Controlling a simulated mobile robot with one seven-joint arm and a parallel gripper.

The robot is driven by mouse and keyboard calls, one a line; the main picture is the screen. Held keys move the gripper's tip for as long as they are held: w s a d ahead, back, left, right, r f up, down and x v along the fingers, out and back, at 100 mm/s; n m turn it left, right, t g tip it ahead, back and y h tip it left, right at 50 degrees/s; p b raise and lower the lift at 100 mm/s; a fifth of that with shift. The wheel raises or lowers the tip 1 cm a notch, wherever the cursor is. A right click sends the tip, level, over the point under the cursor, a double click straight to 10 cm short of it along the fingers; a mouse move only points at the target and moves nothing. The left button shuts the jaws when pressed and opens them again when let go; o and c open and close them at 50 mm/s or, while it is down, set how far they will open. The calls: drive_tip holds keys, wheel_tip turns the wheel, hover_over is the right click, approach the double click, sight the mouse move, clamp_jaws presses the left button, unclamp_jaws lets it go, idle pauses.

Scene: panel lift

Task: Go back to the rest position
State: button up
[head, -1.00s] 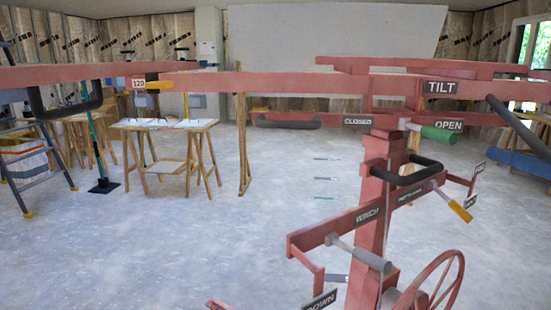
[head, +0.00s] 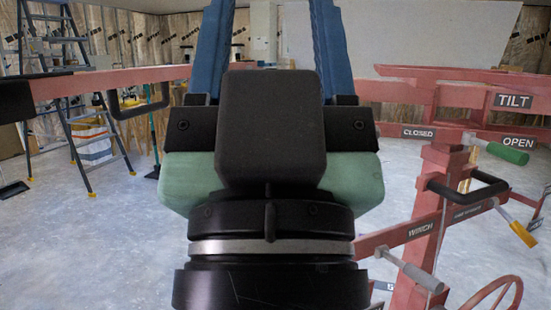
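My gripper (head: 272,35) fills the middle of the head view, seen from behind, with its black wrist at the bottom and its two blue fingers pointing up. The fingers stand well apart and the background shows between them. Their tips run out of the top of the picture, and no held thing shows. The red panel lift (head: 436,190) stands to the right and behind, partly covered by my gripper. Its green-gripped lever (head: 507,153) is by the OPEN label, and a yellow-gripped handle (head: 524,234) is lower down.
A red beam (head: 110,82) with a black loop handle (head: 125,106) crosses the left. A blue-grey stepladder (head: 82,130) and a white bag (head: 90,142) stand at the left. The winch crank (head: 423,277) juts out at the lower right.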

wheel_tip(320, 180, up, 14)
drive_tip(key=p, duration=1.1)
drive_tip(key=shift+p, duration=0.35)
drive_tip(key=shift+w+f, duration=0.1)
drive_tip(key=shift+c, duration=0.2)
drive_tip(key=shift+c, duration=0.4)
drive_tip(key=shift+d, duration=0.15)
